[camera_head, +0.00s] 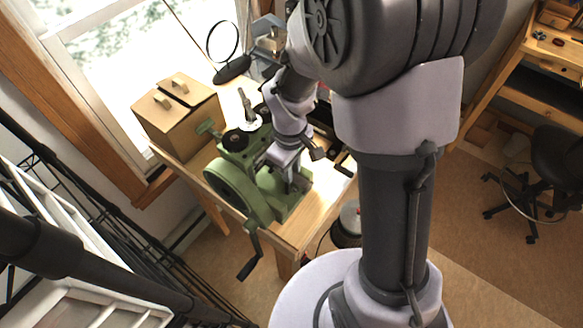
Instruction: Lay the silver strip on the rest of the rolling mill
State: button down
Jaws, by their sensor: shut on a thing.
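The green rolling mill (237,182) stands on the wooden bench, with its crank handle (249,262) hanging past the front edge. My arm reaches across from the right and its wrist points down at the mill. My gripper (293,183) is at the right side of the mill, low over its green base, and is shut on the silver strip. The strip is too small and too covered by the gripper to make out. The rest of the mill is hidden behind my wrist, so I cannot tell whether the strip touches it.
A tan box (180,118) with handles stands behind the mill by the window. A round magnifier or mirror (223,42) stands at the back of the bench. The bench top (318,210) is bare at the front right. A dark stool (556,160) is far right.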

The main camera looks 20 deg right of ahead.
jog(key=shift+f+b, duration=0.3)
jog(key=shift+f, duration=0.1)
jog(key=c, duration=1.2)
grip_release()
jog(key=shift+o, duration=0.2)
